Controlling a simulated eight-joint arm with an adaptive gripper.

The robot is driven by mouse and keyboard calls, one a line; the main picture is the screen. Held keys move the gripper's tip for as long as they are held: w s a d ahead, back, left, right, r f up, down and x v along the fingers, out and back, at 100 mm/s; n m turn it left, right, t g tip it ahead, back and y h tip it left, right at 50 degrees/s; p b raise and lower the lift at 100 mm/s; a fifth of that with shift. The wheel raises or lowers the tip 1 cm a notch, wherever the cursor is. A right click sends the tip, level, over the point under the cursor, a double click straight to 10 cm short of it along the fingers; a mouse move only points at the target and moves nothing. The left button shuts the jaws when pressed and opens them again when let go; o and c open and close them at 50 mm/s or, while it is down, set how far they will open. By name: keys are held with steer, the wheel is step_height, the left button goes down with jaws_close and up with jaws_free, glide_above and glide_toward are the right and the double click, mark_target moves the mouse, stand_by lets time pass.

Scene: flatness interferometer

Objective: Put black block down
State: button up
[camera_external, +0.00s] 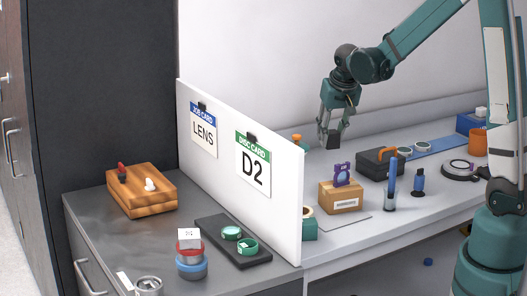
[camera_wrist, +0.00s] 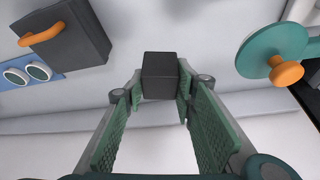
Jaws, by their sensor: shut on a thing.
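The black block (camera_wrist: 160,76) is a small dark cube held between the fingertips of my gripper (camera_wrist: 158,92) in the wrist view. In the outside view the block (camera_external: 334,141) shows as a dark piece at the lower end of my gripper (camera_external: 334,128). My gripper is shut on it and points down. It is above the right-hand bench, near the back wall and behind the white partition. The gap between block and bench surface is hard to judge.
A black case with an orange handle (camera_external: 378,163), a cardboard box with a purple item (camera_external: 341,196) and blue cylinders (camera_external: 391,185) stand nearby. The white partition (camera_external: 285,220) divides the benches. An orange-knobbed teal round thing (camera_wrist: 275,50) is at the right in the wrist view.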

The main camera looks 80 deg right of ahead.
steer(key=s+a+f+m, duration=0.1)
steer(key=s+a, duration=0.3)
steer(key=s, duration=0.8)
steer(key=shift+a+m+g+b, duration=0.3)
steer(key=shift+a+m+g, duration=0.05)
steer(key=shift+m+g, duration=0.05)
steer(key=shift+f, duration=0.15)
steer(key=shift+f+b, duration=0.7)
steer(key=shift+f, duration=2.2)
steer(key=shift+f+b, duration=0.55)
steer(key=shift+f, duration=1.5)
steer(key=shift+f, duration=0.15)
steer(key=o, duration=1)
steer(key=shift+r, duration=0.25)
